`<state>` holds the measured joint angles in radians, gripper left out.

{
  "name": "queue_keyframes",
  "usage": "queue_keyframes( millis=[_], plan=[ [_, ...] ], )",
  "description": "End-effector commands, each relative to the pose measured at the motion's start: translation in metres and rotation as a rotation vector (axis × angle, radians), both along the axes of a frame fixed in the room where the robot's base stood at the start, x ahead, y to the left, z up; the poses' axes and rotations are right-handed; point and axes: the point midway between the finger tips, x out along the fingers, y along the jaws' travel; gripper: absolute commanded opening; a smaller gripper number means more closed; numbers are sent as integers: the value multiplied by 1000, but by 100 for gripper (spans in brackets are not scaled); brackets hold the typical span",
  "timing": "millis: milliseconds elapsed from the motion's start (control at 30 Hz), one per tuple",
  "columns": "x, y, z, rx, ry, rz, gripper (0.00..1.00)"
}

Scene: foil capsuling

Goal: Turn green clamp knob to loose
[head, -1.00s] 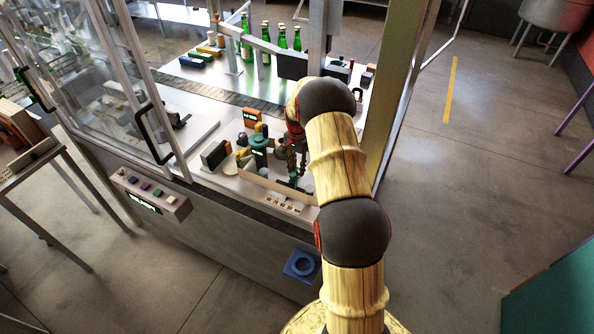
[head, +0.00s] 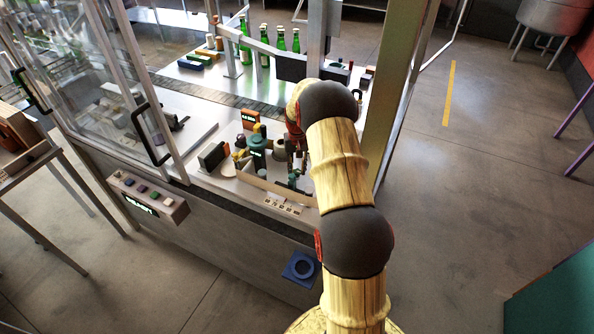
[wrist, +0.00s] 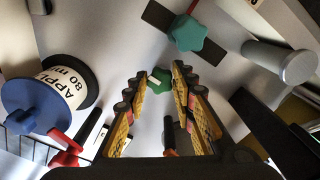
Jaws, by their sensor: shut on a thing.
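A green star-shaped knob (wrist: 160,80) sits between the fingertips of my gripper (wrist: 159,76) in the wrist view. The fingers are closed on its sides, and their tips stand apart by about its width. A second, larger green star knob (wrist: 187,33) sits on a dark bar with a red part, above and right of the fingers and apart from them. In the head view my gripper (head: 297,156) is low over the machine bench, partly hidden by my arm. The gripped knob cannot be made out clearly there.
A blue disc (wrist: 30,106) and a labelled dark spool (wrist: 68,80) are left of the fingers, near a red lever (wrist: 66,150). A grey cylinder (wrist: 280,62) stands to the right. In the head view a teal post (head: 257,152) stands just left of my gripper.

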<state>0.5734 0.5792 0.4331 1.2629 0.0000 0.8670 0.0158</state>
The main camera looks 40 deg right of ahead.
Motion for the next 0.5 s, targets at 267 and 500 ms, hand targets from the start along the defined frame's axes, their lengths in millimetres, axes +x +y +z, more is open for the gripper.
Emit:
queue_keyframes(
  millis=[267, 500],
  plan=[
    [1, -1, 1, -3, -4, 52, 0],
    [1, -1, 2, -3, -4, 57, 0]
  ],
)
